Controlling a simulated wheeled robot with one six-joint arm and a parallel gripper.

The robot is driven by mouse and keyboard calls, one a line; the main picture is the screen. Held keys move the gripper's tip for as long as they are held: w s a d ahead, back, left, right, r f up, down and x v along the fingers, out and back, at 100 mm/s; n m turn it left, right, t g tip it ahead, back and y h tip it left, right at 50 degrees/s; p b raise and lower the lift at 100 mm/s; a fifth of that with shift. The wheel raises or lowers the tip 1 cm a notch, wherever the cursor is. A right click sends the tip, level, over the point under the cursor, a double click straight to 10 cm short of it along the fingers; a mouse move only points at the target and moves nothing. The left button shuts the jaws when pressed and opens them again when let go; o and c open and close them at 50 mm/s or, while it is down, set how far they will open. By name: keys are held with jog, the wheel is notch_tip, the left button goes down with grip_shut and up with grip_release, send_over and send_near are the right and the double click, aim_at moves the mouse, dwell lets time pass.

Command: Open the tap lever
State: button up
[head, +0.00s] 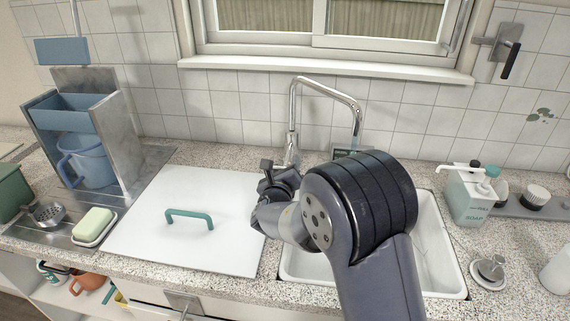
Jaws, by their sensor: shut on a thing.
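The chrome tap (293,120) stands behind the sink, with its tall spout arching to the right. My gripper (276,172) is at the left side of the tap's base, low over the counter. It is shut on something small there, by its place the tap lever. The lever itself is hidden by the fingers and wrist, so its angle cannot be told. My arm comes in from the lower right and covers part of the sink.
The white sink (433,255) lies beneath my arm. A white board with a green handle (189,218) lies left of it. A soap dispenser (466,195) stands at the right. A blue jug (88,162) stands in a rack at the left. The window sill (325,75) is behind the tap.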

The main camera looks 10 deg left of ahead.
jog(key=shift+w+r+g+p, duration=0.2)
jog(key=shift+r+g+p, duration=1.1)
jog(key=shift+p, duration=1.35)
jog(key=shift+w+r+p, duration=0.1)
jog(key=shift+r+p, duration=0.3)
jog(key=shift+p, duration=0.55)
jog(key=shift+f, duration=0.1)
jog(key=o, duration=1.1)
jog(key=b+v, duration=0.1)
jog(key=v, duration=0.9)
jog(key=shift+s+r+b, duration=0.2)
jog(key=shift+s+b, duration=0.15)
jog(key=shift+s, duration=0.05)
jog(key=shift+a, duration=0.1)
